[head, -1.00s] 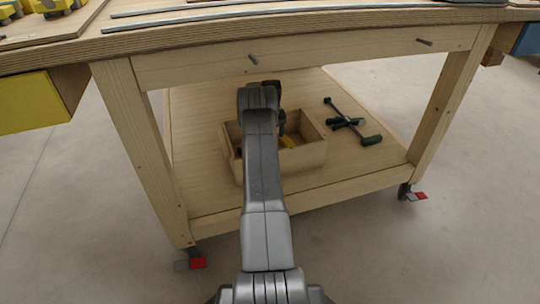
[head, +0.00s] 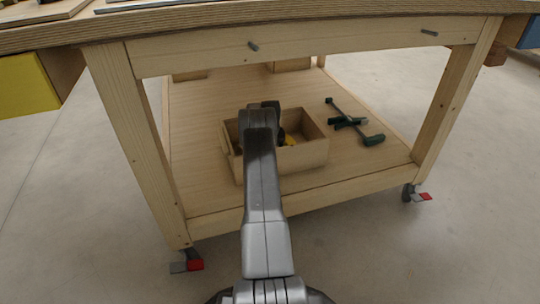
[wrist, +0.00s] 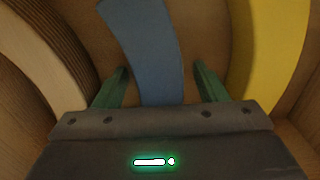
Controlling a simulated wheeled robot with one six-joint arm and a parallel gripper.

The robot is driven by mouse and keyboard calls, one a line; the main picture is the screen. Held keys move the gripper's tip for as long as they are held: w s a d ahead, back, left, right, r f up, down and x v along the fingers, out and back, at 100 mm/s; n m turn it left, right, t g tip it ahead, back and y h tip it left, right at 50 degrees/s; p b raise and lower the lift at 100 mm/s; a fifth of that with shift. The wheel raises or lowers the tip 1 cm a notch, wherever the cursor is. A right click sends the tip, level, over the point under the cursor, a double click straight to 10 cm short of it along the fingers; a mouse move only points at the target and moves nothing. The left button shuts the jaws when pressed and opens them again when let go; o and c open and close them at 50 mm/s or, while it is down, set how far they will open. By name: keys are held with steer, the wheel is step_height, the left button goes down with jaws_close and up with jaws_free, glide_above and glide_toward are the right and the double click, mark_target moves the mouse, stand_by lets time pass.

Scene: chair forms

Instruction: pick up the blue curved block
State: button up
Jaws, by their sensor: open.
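The blue curved block (wrist: 145,45) shows in the wrist view, running from the top centre down between my two green fingers. My gripper (wrist: 159,68) is open, with one finger on each side of the block. A gap shows between the block and each finger. The block's near end is hidden behind the gripper body. In the head view, my arm reaches down into a wooden box (head: 305,156) on the lower shelf. There the fingers and the blue block are hidden behind the arm.
In the wrist view, a yellow curved piece (wrist: 268,50) lies right of the block, and pale wooden curved pieces (wrist: 50,60) lie left. A green-handled clamp (head: 350,122) lies on the shelf (head: 200,130) right of the box. The workbench top (head: 200,25) overhangs the shelf.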

steer(key=c, duration=1.2)
steer(key=shift+r, duration=0.15)
